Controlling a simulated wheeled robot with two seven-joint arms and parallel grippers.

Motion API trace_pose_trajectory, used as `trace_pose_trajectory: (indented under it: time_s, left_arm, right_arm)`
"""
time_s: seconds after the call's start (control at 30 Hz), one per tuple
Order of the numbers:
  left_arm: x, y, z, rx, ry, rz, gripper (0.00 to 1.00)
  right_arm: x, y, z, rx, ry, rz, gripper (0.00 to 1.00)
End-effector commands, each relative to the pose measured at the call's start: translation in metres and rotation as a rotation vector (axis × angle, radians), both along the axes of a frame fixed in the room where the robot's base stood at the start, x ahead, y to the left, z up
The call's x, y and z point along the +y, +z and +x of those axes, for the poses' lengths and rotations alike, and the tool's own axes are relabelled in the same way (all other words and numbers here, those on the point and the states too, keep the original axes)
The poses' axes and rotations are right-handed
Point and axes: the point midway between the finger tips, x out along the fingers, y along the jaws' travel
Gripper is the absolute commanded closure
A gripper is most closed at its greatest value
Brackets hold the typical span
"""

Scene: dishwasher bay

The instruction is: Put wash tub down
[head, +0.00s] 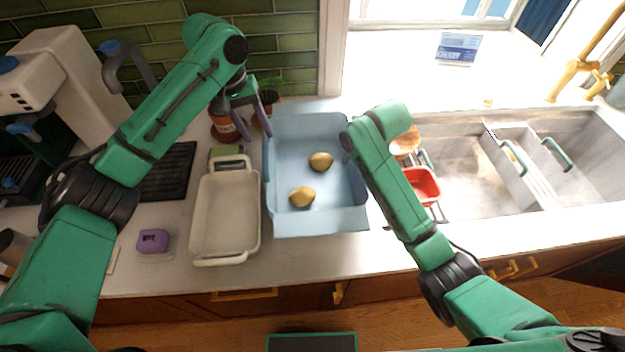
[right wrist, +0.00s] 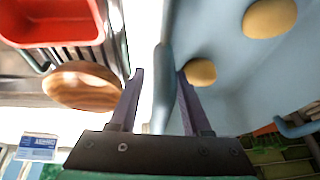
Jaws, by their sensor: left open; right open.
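The wash tub (head: 320,222) is a light blue rectangular tub on the counter, apparently level, with two yellowish potatoes (head: 302,197) (head: 321,161) inside. My left gripper (head: 250,115) is open at the tub's back left corner, its purple fingers pointing down near the wall. My right gripper is mostly hidden behind its own arm in the head view, at the tub's right wall. In the right wrist view my right gripper (right wrist: 160,75) is open, with its fingers on either side of the tub's wall (right wrist: 163,95). I cannot tell whether they touch it.
A cream baking dish (head: 226,258) stands close to the tub's left. A red container (head: 422,185) and a wooden bowl (head: 404,143) are to its right by the sink (head: 465,190). A brown jar (head: 224,128) and a purple item (head: 152,240) are at left.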

Motion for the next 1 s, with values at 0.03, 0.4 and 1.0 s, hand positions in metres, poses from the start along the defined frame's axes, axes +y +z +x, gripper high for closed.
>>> trace_pose_trajectory:
  time_s: [0.03,0.4,1.0]
  left_arm:
    - [0.002,0.015,0.0,-0.004,0.0,-0.002,0.52]
    - [0.016,0.08,-0.001,0.0,0.0,0.002,0.52]
    - [0.016,0.08,-0.001,0.0,0.0,0.002,0.52]
  right_arm:
    - [0.0,0.0,0.0,0.0,0.0,0.0,0.52]
    - [0.0,0.001,0.0,-0.001,0.0,0.001,0.52]
    - [-0.012,0.109,-0.043,-0.009,0.001,-0.004,0.52]
